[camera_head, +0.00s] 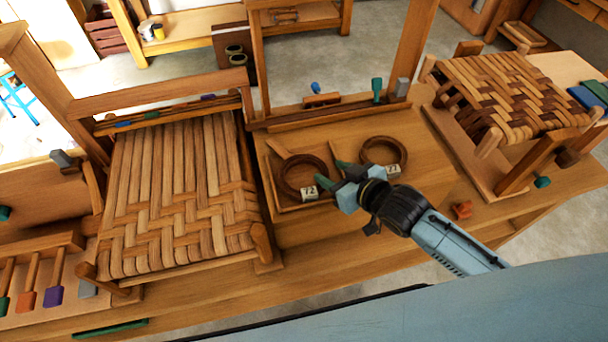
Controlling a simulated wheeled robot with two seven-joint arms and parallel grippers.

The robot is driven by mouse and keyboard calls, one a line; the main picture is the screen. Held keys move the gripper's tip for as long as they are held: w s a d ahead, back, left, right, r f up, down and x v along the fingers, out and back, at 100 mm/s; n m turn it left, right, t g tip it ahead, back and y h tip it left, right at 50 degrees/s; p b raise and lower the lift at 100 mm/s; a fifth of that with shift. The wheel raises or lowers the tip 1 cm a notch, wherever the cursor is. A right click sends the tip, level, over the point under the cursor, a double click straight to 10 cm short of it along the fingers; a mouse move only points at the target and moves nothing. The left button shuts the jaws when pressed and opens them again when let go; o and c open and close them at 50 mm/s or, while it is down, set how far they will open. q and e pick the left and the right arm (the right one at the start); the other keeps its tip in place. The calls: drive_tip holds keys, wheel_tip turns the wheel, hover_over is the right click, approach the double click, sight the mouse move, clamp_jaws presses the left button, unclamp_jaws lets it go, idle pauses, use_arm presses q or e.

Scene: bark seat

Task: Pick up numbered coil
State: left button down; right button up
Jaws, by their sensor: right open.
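Two dark brown ring-shaped coils with white number tags lie on the wooden bench. The left coil (283,183) lies in a shallow wooden tray (272,158), and its tag (309,193) seems to read 72. The right coil (404,151) lies beyond my gripper, and its tag (393,170) is too small to read surely. My right gripper (334,174) is open, with its green-tipped fingers pointing left between the two coils. It covers part of the space between them; I cannot tell its height above the bench. My left gripper is not in view.
A partly woven bark seat (180,190) stands at the left. A finished woven seat (510,90) stands at the right. A wooden rail with small tools (330,112) runs behind the coils. Bench in front of the tray is clear.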

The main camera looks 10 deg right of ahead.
sight(323, 166)
drive_tip(key=x, duration=0.5)
drive_tip(key=shift+w+d, duration=0.1)
drive_tip(key=shift+d, duration=0.15)
drive_tip(key=c, duration=1)
